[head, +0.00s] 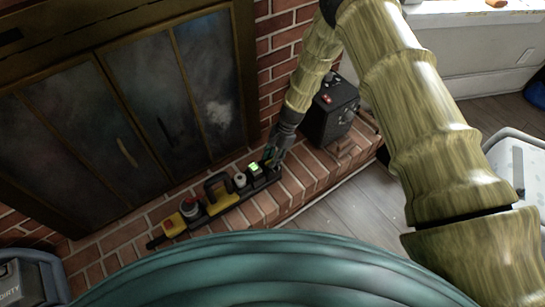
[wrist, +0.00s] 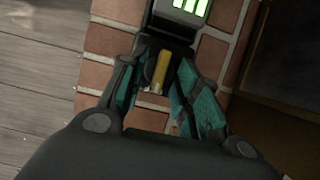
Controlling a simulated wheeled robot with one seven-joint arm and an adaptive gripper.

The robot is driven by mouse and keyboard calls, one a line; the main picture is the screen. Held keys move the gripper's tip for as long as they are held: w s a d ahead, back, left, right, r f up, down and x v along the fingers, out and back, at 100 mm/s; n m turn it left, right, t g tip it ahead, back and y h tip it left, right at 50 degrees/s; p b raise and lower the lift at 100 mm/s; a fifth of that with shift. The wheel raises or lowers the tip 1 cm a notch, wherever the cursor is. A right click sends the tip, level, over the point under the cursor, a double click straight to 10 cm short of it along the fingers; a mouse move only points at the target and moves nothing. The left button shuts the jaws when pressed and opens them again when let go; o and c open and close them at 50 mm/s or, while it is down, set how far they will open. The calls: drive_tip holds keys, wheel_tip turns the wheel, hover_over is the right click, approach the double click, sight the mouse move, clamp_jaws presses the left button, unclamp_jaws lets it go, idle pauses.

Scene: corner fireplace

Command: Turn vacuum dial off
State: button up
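A long black panel (head: 213,212) lies on the brick hearth. It carries a red-topped yellow switch, a yellow handle, a pale knob and a small box with a lit green display (head: 254,168). That display also shows at the top of the wrist view (wrist: 190,6). The dial (wrist: 161,72), dark with a yellow pointer bar, is just in front of the display. The bar runs nearly lengthwise in the wrist view. My gripper (head: 270,163) is at the panel's right end. In the wrist view my gripper (wrist: 160,62) is open with its fingers on both sides of the dial. Contact cannot be told.
A black box (head: 330,110) with knobs stands on the hearth beside my gripper. Glass fireplace doors (head: 150,95) rise behind the panel. A bin marked DIRTY (head: 20,280) is at lower left. Bare wooden floor (head: 345,215) lies in front of the hearth.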

drive_tip(key=v, duration=1.2)
idle(0.3)
drive_tip(key=s+d+f+n+h, duration=0.1)
drive_tip(key=s+d+f+n, duration=0.1)
drive_tip(key=s+d+f, duration=0.4)
drive_tip(key=s+d+f+n+h, duration=0.15)
drive_tip(key=s+d+f, duration=0.25)
drive_tip(key=s, duration=0.5)
drive_tip(key=s+d+f+n+t+h, duration=0.15)
drive_tip(key=s+d, duration=0.25)
drive_tip(key=s, duration=0.5)
drive_tip(key=s+d+f+n, duration=0.1)
drive_tip(key=s+d+n, duration=0.2)
drive_tip(key=s, duration=0.6)
drive_tip(key=s+d+r+n, duration=0.1)
drive_tip(key=s+r+n, duration=0.15)
drive_tip(key=s, duration=0.55)
wheel_tip(320, 180, up, 19)
drive_tip(key=t+p, duration=0.1)
drive_tip(key=p, duration=1.7)
drive_tip(key=shift+s+p, duration=0.25)
drive_tip(key=shift+p, duration=0.05)
